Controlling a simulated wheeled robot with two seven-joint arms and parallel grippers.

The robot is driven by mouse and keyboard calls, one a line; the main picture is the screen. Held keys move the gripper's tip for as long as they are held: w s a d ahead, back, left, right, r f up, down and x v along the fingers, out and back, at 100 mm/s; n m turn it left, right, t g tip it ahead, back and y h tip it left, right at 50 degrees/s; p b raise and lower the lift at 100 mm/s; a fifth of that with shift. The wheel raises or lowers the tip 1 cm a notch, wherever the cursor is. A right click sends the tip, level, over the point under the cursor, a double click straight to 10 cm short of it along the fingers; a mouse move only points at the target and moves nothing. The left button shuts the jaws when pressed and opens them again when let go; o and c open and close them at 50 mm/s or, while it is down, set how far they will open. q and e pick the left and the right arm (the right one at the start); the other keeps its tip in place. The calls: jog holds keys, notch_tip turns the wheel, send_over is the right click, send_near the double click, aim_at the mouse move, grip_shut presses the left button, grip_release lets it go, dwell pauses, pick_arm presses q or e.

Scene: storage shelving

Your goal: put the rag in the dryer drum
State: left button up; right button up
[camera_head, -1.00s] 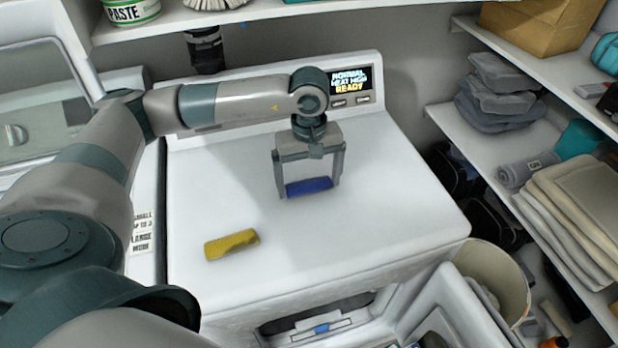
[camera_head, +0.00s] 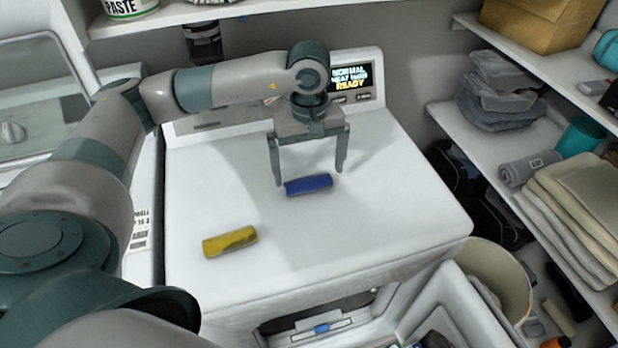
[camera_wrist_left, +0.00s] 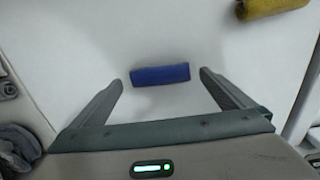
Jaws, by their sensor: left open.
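A blue rolled cloth (camera_head: 308,185) lies on the white dryer top (camera_head: 370,215). A yellow rolled cloth (camera_head: 230,241) lies nearer and to its left. I cannot tell which one is the rag. My left gripper (camera_head: 309,178) points down above the blue roll, open, with empty space between its fingers. In the left wrist view the blue roll (camera_wrist_left: 160,74) lies just beyond the open fingertips, apart from them; the yellow roll (camera_wrist_left: 268,7) is at the top right. The dryer's front opening (camera_head: 300,322) shows at the bottom, mostly cut off. My right gripper is out of view.
The open dryer door (camera_head: 455,300) sticks out at the front right, beside a cream bin (camera_head: 497,275). Right shelves hold folded towels (camera_head: 575,210) and a grey rolled cloth (camera_head: 527,168). A control panel (camera_head: 353,85) backs the dryer. Its top is otherwise clear.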

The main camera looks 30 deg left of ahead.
aim_at(309, 183)
pick_arm(q)
notch_tip(309, 183, up, 9)
jog(key=b, duration=0.2)
jog(key=shift+f+b, duration=0.15)
jog(key=shift+b, duration=0.2)
jog(key=shift+s+d+f, duration=0.1)
